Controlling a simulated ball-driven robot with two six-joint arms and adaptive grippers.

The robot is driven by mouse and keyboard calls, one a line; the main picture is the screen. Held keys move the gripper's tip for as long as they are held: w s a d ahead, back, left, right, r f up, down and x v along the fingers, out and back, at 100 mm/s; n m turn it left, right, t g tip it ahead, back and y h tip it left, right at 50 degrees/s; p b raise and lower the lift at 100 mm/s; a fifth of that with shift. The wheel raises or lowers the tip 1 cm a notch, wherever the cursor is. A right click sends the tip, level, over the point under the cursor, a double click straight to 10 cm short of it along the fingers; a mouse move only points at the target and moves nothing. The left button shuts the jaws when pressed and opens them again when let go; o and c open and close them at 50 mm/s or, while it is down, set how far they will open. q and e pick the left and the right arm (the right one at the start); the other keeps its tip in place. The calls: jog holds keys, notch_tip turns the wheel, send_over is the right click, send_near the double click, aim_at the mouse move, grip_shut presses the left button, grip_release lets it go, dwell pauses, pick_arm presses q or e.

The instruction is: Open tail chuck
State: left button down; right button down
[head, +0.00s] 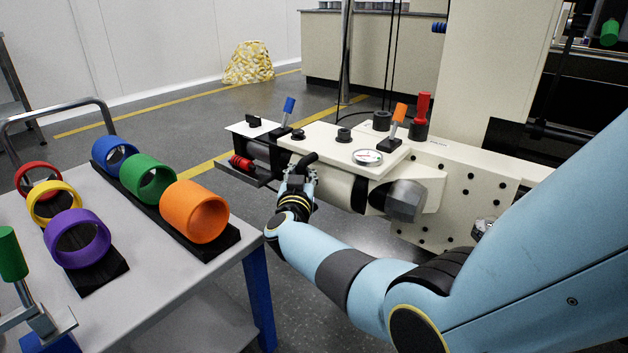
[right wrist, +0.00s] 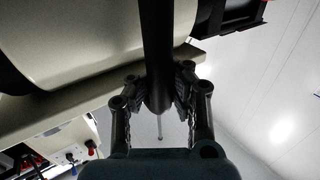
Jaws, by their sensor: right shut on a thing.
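The cream machine (head: 325,140) stands at the centre right, with a blue-tipped lever (head: 289,106), an orange-tipped lever (head: 399,112) and a red handle (head: 423,104) on top. Which part is the tail chuck I cannot tell for sure. My right gripper (head: 299,178) is at the machine's near side, shut on a dark bar-like handle (head: 306,159). In the right wrist view the fingers (right wrist: 160,95) close on both sides of the dark bar (right wrist: 157,45), beside the rounded cream housing (right wrist: 85,35). My left gripper is not in view.
A grey table (head: 150,300) at the left carries colored rings, among them an orange ring (head: 221,211) and a purple ring (head: 62,256). A green-handled device (head: 12,253) stands at its near left corner. A dial gauge (head: 367,157) sits on the machine.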

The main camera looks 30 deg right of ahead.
jog(key=shift+w+a+f, duration=0.1)
jog(key=shift+a+f, duration=0.15)
jog(key=shift+a, duration=0.3)
jog(key=c, duration=1.3)
grip_release()
jog(key=shift+a, duration=0.2)
jog(key=shift+o, duration=0.7)
jog(key=shift+d+r, duration=0.15)
jog(key=v, duration=0.7)
